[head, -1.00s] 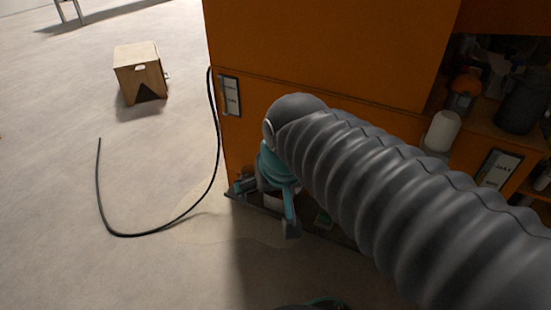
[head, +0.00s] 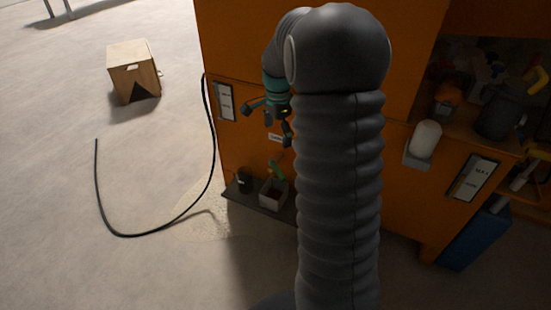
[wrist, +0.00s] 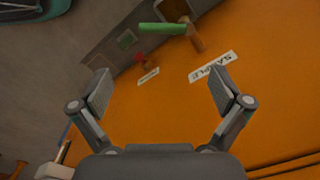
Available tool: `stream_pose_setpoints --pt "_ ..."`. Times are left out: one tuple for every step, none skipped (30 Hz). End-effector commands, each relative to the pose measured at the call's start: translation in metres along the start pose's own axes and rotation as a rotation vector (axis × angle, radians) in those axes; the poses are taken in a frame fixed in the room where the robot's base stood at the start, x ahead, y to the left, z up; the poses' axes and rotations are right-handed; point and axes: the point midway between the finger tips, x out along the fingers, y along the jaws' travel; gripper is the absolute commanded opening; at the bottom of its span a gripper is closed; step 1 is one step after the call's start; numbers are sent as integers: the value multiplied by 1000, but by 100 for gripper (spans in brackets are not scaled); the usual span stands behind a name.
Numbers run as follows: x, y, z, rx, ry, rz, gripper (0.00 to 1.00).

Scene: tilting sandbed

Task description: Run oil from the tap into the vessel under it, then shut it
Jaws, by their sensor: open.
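The tap shows in the wrist view as a brass-coloured body (wrist: 196,38) with a long green lever (wrist: 163,28); the lever also shows in the head view (head: 279,168), low on the orange cabinet front. Below it in the head view stands a pale square vessel (head: 272,194) on a dark ledge; its contents cannot be made out. My gripper (head: 268,121) is in front of the cabinet, above the tap and apart from it. In the wrist view its two fingers (wrist: 160,92) are spread wide with nothing between them. My arm hides part of the cabinet.
A dark cup (head: 244,181) stands left of the vessel. A white SAMPLE label (wrist: 213,67) and a small red part (wrist: 140,58) are near the tap. A black hose (head: 150,232) lies on the floor. A wooden box (head: 134,73) stands farther left. Floor between is clear.

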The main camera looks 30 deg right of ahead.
Motion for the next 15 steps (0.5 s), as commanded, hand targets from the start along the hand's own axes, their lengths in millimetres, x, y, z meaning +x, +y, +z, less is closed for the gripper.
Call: stream_pose_setpoints --pt "4 -4 -5 28 -4 10 100" --pt "6 -5 -7 42 -4 13 100" --pt "9 -7 -9 56 -6 18 100" --pt "11 -7 -10 64 -7 20 100" --pt "13 -8 -11 69 -7 22 100" --pt "15 -8 -11 75 -7 23 100" --pt "18 -8 -12 77 -8 24 100" --pt "20 -8 -12 78 -8 24 100" --pt "25 -8 -12 78 -8 25 100" --pt "29 -8 -11 78 -8 26 100" --pt "33 -8 -11 77 -8 25 100" --pt "40 -7 -11 77 -8 25 100" --pt "45 -7 -11 77 -8 26 100" --pt "50 -7 -11 77 -8 26 100" --pt "58 -7 -11 76 -8 26 100"
